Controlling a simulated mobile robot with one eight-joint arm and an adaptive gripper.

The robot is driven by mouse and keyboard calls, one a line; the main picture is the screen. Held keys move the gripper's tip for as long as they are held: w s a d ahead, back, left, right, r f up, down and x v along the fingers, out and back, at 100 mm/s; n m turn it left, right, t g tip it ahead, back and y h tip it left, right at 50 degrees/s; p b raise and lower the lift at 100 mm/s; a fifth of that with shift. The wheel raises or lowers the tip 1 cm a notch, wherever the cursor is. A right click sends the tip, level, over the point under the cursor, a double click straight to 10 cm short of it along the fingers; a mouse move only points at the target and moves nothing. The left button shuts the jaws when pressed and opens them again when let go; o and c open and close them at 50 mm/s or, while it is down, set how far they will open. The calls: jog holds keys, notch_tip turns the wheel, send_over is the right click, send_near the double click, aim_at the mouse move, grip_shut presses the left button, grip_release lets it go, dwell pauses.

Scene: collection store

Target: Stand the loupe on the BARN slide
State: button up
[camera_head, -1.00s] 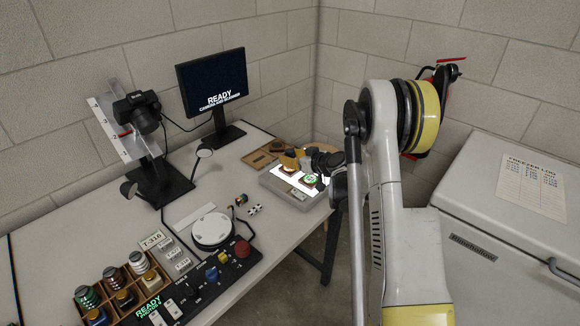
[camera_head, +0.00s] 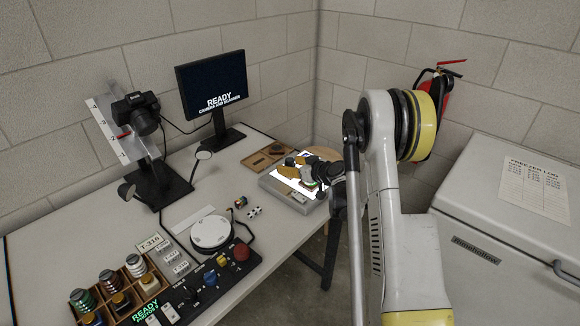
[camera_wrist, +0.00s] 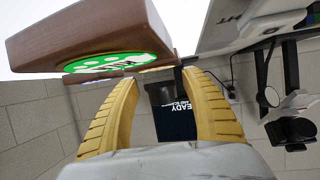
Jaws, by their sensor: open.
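My gripper (camera_wrist: 160,80) is open, its two yellow fingers apart with nothing held between them. In the head view my gripper (camera_head: 300,167) is low over the lit light box (camera_head: 293,197) and hides part of it. A wooden-framed slide with a green round face (camera_wrist: 110,62) is close beside the fingers in the wrist view. Its lettering is unreadable, so I cannot tell whether it is the BARN slide. A small dark round object (camera_head: 277,148) sits in a wooden tray (camera_head: 253,160) behind the box; I cannot tell whether it is the loupe.
A monitor (camera_head: 212,84) and a camera stand (camera_head: 170,187) are at the back of the table. A round white turntable (camera_head: 211,231), a control panel (camera_head: 225,271) and a rack of jars (camera_head: 122,289) lie nearer. A freezer (camera_head: 480,225) is at the right.

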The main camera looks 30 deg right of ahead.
jog(key=p+v, duration=0.3)
jog(key=v, duration=0.8)
jog(key=shift+s+r, duration=0.3)
jog(key=shift+s, duration=0.05)
jog(key=s+a+r+g, duration=0.2)
jog(key=s+a+r, duration=0.2)
jog(key=a+r, duration=0.3)
jog(key=s+a+r+g, duration=0.25)
jog(key=a+r, duration=0.25)
jog(key=a, duration=0.4)
jog(key=s+a+r+m+g+h, duration=0.1)
jog(key=s+a, duration=0.2)
jog(key=s, duration=0.7)
jog(key=s+a+r+m+h, duration=0.1)
jog(key=s+a, duration=0.3)
jog(key=s, duration=0.7)
jog(key=shift+s+a+r+g+h, duration=0.25)
jog(key=shift+s+r+g+h, duration=0.05)
jog(key=shift+s+g, duration=0.05)
